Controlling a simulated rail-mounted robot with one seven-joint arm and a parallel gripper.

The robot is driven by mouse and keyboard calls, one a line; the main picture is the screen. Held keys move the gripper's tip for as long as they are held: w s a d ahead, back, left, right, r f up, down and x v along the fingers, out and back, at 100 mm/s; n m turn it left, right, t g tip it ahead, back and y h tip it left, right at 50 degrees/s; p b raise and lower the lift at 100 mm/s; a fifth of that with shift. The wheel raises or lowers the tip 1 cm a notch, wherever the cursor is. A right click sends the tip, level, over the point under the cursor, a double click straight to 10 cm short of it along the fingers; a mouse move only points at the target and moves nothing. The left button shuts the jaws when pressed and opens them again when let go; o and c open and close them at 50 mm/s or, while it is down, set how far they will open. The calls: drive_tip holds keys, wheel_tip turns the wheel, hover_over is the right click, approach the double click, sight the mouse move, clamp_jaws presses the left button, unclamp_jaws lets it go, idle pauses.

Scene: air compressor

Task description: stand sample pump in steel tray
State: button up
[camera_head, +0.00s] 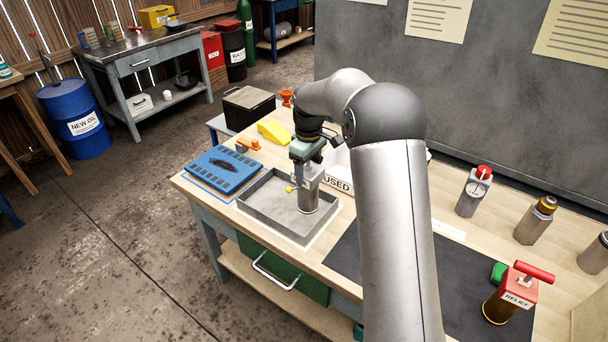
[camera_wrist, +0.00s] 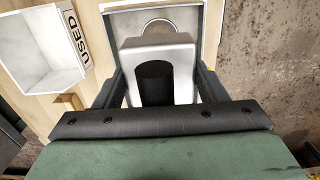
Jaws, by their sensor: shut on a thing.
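The sample pump (camera_head: 309,196) is a grey metal cylinder with a small yellow tip on its left side. It is upright inside the steel tray (camera_head: 270,205), toward the tray's right side. My gripper (camera_head: 307,160) comes down from above and is shut on the pump's upper part. In the wrist view the pale grey pump top (camera_wrist: 183,58), with a dark round area, sits between my two fingers. The pump's lower end is at or very near the tray floor; I cannot tell whether it touches. My arm hides part of the bench to the right.
A yellow wedge (camera_head: 274,132) lies behind. A dark mat (camera_head: 465,265), a red-topped RELIEF device (camera_head: 512,293) and metal cylinders are at right.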

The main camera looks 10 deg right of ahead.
sight(307, 203)
drive_tip(key=shift+w+a+f, duration=0.25)
drive_tip(key=shift+w+f, duration=0.75)
drive_tip(key=shift+f, duration=0.15)
drive_tip(key=shift+w+f+p, duration=0.1)
drive_tip(key=shift+f+p, duration=0.35)
drive_tip(key=shift+f, duration=1.15)
drive_tip(key=shift+f, duration=0.15)
drive_tip(key=o, duration=1.8)
drive_tip(key=shift+f, duration=0.1)
drive_tip(key=shift+o, duration=0.2)
